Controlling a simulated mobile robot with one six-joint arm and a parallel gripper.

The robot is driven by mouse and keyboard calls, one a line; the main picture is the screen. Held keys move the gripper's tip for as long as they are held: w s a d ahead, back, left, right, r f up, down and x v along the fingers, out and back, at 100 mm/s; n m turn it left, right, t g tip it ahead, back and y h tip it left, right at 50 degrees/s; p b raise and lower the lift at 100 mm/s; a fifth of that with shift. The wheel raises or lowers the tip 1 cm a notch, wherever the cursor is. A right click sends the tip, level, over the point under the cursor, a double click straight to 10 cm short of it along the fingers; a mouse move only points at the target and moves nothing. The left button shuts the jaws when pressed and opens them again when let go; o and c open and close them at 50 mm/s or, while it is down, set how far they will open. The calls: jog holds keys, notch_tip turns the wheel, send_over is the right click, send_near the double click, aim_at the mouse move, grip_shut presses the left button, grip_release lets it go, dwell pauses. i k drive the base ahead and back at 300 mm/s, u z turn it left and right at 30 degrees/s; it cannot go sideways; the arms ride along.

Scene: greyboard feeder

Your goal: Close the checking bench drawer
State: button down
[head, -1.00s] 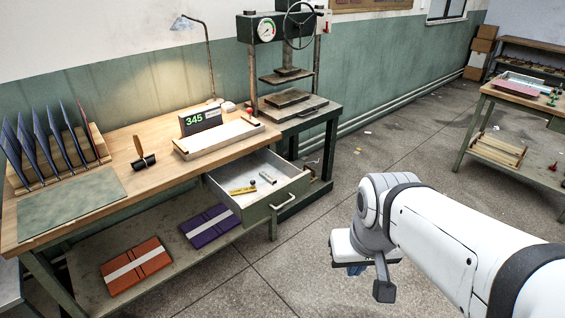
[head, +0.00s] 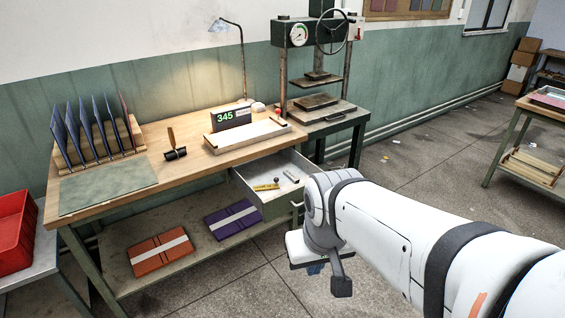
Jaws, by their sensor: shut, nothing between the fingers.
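The checking bench (head: 110,209) has a wooden top and a green frame. Its drawer (head: 247,183) is pulled out at the right end, with a pale inside and a grey-green front. A yellow piece, a small dark knob and a small light piece lie in it. My gripper (head: 314,268) hangs below my wrist, in front of and lower than the drawer in the picture. It is shut and holds nothing. Its fingertips show only in small part, and I cannot tell any contact with the drawer.
A display reading 345 (head: 230,118), a lamp (head: 226,26) and a rack of blue folders (head: 95,135) stand on the bench. An orange folder (head: 160,254) and a purple one (head: 231,219) lie on its lower shelf. A press (head: 318,100) stands behind.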

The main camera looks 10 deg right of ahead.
aim_at(273, 204)
jog(key=z, duration=0.05)
jog(key=i, duration=1)
jog(key=u, duration=0.05)
